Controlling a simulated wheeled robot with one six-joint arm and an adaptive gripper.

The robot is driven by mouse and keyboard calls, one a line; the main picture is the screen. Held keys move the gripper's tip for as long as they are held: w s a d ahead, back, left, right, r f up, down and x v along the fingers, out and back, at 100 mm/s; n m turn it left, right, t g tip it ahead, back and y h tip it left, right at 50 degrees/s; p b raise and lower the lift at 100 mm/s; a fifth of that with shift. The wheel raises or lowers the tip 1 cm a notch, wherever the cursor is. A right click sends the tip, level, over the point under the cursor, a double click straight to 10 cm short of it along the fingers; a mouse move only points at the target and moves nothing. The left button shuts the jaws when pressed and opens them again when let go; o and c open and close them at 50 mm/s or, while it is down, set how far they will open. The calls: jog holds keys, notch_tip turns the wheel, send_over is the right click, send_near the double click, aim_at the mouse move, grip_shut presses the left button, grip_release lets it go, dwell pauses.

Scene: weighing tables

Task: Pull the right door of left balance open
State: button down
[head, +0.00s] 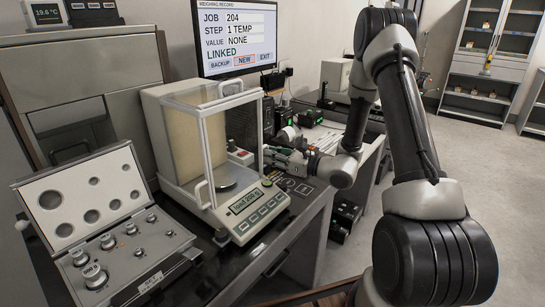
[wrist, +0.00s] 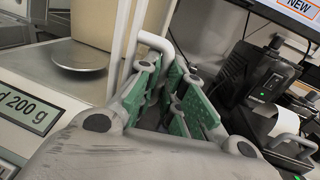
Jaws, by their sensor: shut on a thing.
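The left balance (head: 235,216) is a white draft-shield balance with glass walls and a display reading "load 200 g". Its round weighing pan (head: 223,185) shows inside, and the pan also shows at the upper left of the wrist view (wrist: 80,55). My gripper (head: 268,156) reaches in from the right to the balance's right side. In the wrist view its green-padded fingers (wrist: 168,75) are shut on the white looped handle (wrist: 156,40) of the right door. The handle's lower part is hidden between the fingers. How far the door stands open I cannot tell.
An open weight case (head: 105,235) stands left of the balance. A monitor (head: 238,38) hangs behind it. A small printer with paper (wrist: 280,120) and a black device (wrist: 262,75) stand close right of my gripper. Free floor (head: 480,160) lies at right.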

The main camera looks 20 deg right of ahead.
jog(key=w+d+x, duration=0.2)
jog(key=x, duration=1.2)
jog(key=c, duration=1.8)
grip_release()
jog(key=v, duration=1.2)
